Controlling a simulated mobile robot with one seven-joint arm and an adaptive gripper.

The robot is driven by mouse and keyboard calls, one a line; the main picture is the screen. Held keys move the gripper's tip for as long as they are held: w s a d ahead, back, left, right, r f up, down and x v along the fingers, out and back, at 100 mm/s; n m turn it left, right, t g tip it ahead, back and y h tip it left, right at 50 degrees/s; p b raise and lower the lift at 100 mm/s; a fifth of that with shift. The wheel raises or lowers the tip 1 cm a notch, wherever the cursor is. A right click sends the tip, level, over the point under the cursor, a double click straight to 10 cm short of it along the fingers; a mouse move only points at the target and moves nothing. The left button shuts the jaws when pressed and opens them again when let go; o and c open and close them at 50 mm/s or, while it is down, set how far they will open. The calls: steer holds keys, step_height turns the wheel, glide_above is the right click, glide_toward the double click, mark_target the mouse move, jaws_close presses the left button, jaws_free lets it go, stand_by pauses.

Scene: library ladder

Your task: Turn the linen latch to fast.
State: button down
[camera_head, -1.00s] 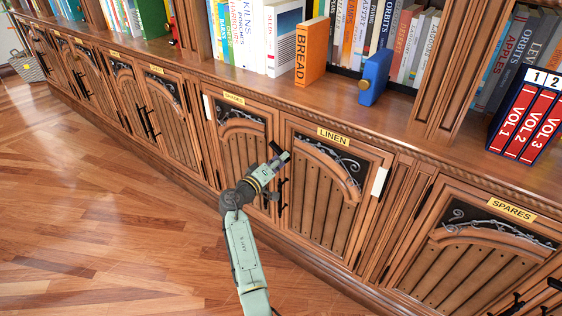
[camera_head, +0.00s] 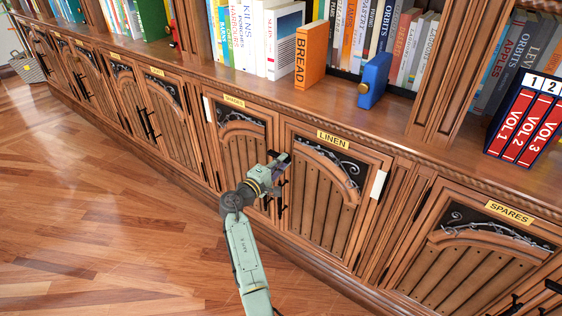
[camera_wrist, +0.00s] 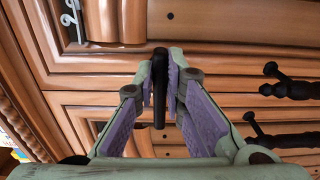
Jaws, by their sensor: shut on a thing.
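The linen door (camera_head: 322,190) is closed in the head view, under its yellow LINEN label (camera_head: 333,140). My gripper (camera_head: 282,158) is at the door's upper left edge, beside the neighbouring door. In the wrist view my gripper (camera_wrist: 164,88) is shut on the linen latch (camera_wrist: 159,115), a slim black bar between the purple finger pads. The bar lies upright in that picture, across the seam between the two doors. In the head view my gripper mostly hides the latch.
Two black door pulls (camera_wrist: 290,88) (camera_wrist: 280,139) stand out to the right in the wrist view. The ledge above holds an orange BREAD book (camera_head: 311,55) and a blue object (camera_head: 374,80). A SPARES door (camera_head: 480,250) is at right. The wooden floor (camera_head: 110,220) at left is clear.

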stand_by(0.3)
steer(key=c, duration=1.7)
jaws_free()
steer(key=shift+o, duration=0.2)
steer(key=v, duration=1.2)
